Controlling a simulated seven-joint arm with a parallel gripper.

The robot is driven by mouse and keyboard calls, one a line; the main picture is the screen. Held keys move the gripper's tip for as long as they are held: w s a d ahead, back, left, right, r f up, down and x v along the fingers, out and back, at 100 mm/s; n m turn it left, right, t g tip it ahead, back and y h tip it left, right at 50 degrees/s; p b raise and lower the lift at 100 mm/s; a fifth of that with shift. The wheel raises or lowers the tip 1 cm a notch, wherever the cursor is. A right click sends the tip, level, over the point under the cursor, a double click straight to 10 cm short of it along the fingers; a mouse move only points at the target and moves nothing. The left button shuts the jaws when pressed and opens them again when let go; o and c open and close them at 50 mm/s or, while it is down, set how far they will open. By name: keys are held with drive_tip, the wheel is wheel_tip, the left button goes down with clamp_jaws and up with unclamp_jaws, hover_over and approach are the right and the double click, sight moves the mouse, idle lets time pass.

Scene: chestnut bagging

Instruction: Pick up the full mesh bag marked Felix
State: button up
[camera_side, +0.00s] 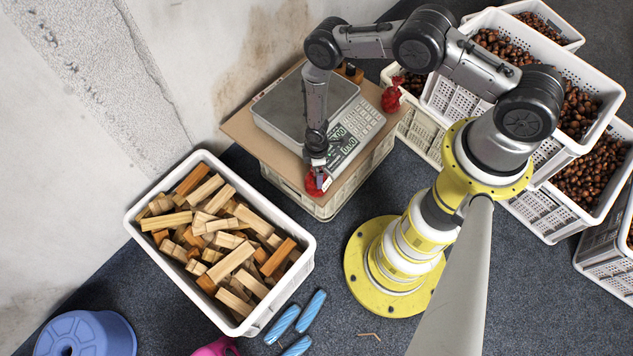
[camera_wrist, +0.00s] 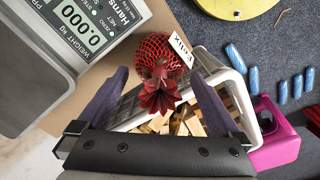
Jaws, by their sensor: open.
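The full red mesh bag (camera_wrist: 155,52) has a white tag (camera_wrist: 182,50) that reads Felix, upside down in the wrist view. Its gathered dark red top (camera_wrist: 160,98) points toward my gripper. In the side view the bag (camera_side: 318,184) sits at the front corner of the cardboard, beside the scale, partly hidden by my gripper (camera_side: 316,166). In the wrist view my gripper (camera_wrist: 160,76) is open, with one finger on each side of the bag's top and gaps between. Nothing is held.
A scale (camera_side: 310,100) on cardboard (camera_side: 240,122) reads 0.000. A second red bag (camera_side: 391,96) stands at its far right. A white crate of wood blocks (camera_side: 302,270) stands front left. Chestnut crates (camera_side: 548,150) stand right. Blue rolls (camera_side: 283,324) lie on the floor.

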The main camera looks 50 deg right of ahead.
drive_tip(key=shift+f, duration=0.75)
drive_tip(key=shift+w, duration=0.1)
clamp_jaws()
